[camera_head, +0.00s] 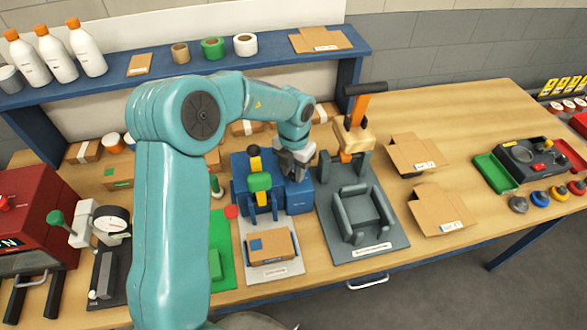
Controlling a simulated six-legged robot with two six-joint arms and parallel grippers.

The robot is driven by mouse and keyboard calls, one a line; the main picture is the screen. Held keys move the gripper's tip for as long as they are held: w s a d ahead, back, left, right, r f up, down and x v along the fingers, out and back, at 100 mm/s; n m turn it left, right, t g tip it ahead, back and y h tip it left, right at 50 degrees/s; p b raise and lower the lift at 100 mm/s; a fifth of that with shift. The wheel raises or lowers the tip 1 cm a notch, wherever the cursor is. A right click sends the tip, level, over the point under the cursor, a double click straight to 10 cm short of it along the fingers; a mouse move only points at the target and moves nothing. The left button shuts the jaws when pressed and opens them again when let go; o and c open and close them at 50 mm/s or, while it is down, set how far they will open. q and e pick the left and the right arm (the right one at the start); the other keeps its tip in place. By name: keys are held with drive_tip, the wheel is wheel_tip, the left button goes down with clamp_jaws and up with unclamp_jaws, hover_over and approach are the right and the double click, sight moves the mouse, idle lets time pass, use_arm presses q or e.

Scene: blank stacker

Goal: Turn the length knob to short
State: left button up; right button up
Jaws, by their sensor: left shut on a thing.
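A blue machine (299,199) stands mid-table, with a black-and-yellow upright handle and a green knob (260,182) on its front. My left arm reaches over from the left, and its grey gripper (298,174) points down at the top of the machine's right-hand block. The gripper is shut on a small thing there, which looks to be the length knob. The knob is hidden by the fingers, so its setting cannot be read. My right gripper is not in view.
A grey fixture (357,216) with an orange-handled press stands close right of the machine. A boxed part (270,248) lies on a white plate in front. Open cardboard boxes (441,208) lie further right. A blue shelf (110,85) with bottles and tape runs behind.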

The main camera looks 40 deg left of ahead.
use_arm(q)
drive_tip(key=shift+w+n, duration=0.15)
drive_tip(key=shift+n, duration=0.15)
drive_tip(key=o, duration=1.1)
drive_tip(key=shift+c, duration=0.2)
drive_tip(key=shift+f, duration=0.1)
